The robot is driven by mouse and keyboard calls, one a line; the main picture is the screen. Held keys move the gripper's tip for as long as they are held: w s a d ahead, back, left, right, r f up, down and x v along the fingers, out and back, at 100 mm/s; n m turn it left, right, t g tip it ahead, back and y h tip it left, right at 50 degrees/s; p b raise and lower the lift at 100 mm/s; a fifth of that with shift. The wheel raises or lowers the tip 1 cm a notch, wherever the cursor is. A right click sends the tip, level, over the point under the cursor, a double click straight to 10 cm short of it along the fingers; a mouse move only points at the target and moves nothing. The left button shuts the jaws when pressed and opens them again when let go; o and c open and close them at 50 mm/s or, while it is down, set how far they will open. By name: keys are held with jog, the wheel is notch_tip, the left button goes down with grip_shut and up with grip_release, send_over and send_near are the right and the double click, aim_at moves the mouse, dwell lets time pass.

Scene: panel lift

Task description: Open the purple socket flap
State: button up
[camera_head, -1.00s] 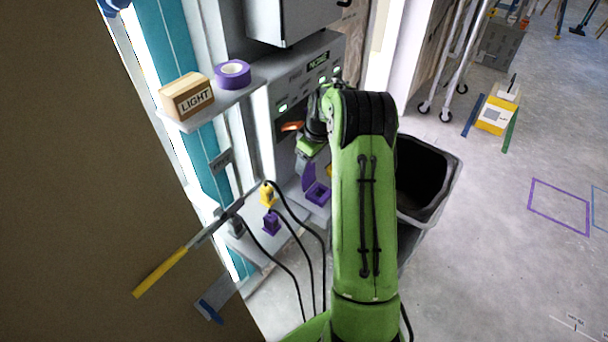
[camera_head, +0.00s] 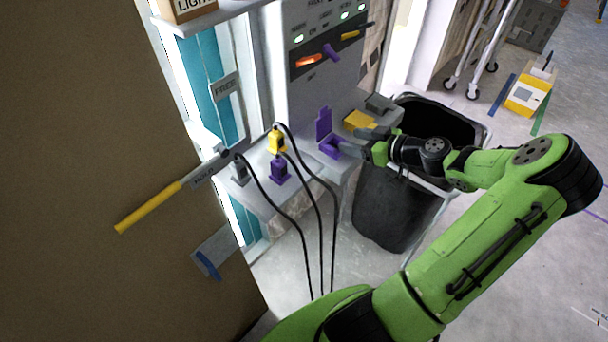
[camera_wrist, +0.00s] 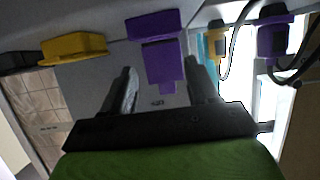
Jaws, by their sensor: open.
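The purple socket (camera_head: 334,148) sits on the grey ledge below the wall panel. Its purple flap (camera_head: 323,122) stands upright at the socket's back edge, so the socket is uncovered. In the wrist view the purple socket (camera_wrist: 153,25) is at the top, with the flap (camera_wrist: 162,62) and its small tab below it. My gripper (camera_head: 364,150) is just right of the socket in the head view. Its two fingers (camera_wrist: 162,78) are spread apart with nothing held. They appear on either side of the flap in the wrist view; I cannot tell whether they touch it.
A yellow socket (camera_head: 360,120) and a grey socket (camera_head: 381,104) sit further right on the ledge. A yellow plug (camera_head: 276,143) and a purple plug (camera_head: 279,170) with black cables stand to the left. A black bin (camera_head: 393,213) is below my wrist. Panel levers (camera_head: 307,62) are above.

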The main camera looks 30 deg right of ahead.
notch_tip(320, 180, down, 5)
jog(key=t+y+b, duration=0.1)
jog(key=t+b, duration=0.3)
jog(key=b, duration=0.1)
jog(key=d+f+p+v, duration=0.1)
jog(key=p+v, duration=0.1)
jog(key=v, duration=1.4)
jog(key=w+a+r+g+y+p, duration=0.1)
jog(key=w+a+r+g+p, duration=0.1)
jog(key=a+r+g, duration=0.3)
jog(key=w+a+r+n+g+p, duration=0.1)
jog(key=w+a+g+p, duration=0.2)
jog(key=a, duration=0.4)
jog(key=w+a+r+g+y+p, duration=0.1)
jog(key=w+a+r+g+p, duration=0.15)
jog(key=a+g, duration=0.3)
jog(key=s+a+r+m+h+p, duration=0.1)
jog(key=s+a+r+h+p, duration=0.2)
jog(key=a+r, duration=0.3)
jog(key=s+a+r+m+h+p, duration=0.1)
jog(key=s+a+r+h+p, duration=0.3)
jog(key=r, duration=0.7)
jog(key=shift+a+m, duration=0.3)
jog(key=shift+a, duration=0.7)
